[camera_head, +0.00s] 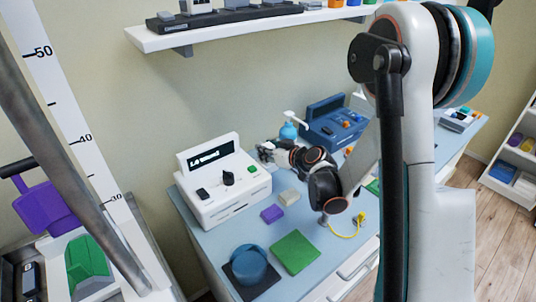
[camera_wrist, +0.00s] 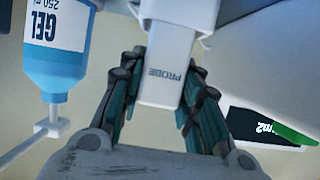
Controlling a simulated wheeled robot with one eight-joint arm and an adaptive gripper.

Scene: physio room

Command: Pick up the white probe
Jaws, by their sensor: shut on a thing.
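The white probe (camera_wrist: 166,70), lettered "PROBE", fills the space between the fingers of my gripper (camera_wrist: 163,88) in the wrist view. The dark teal finger pads are closed on both sides of it. Its upper end in that view runs into another pale part, and I cannot tell whether they touch. In the head view my gripper (camera_head: 265,153) is above the blue table, between the white device and the gel bottle. The probe cannot be made out clearly there.
The white device (camera_head: 222,186) with display and knob stands left of my gripper. A blue gel bottle (camera_head: 289,131) and a blue case (camera_head: 335,125) are close behind. A purple block (camera_head: 272,213), green pad (camera_head: 295,252) and blue roll (camera_head: 249,264) lie in front. A shelf (camera_head: 230,31) hangs above.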

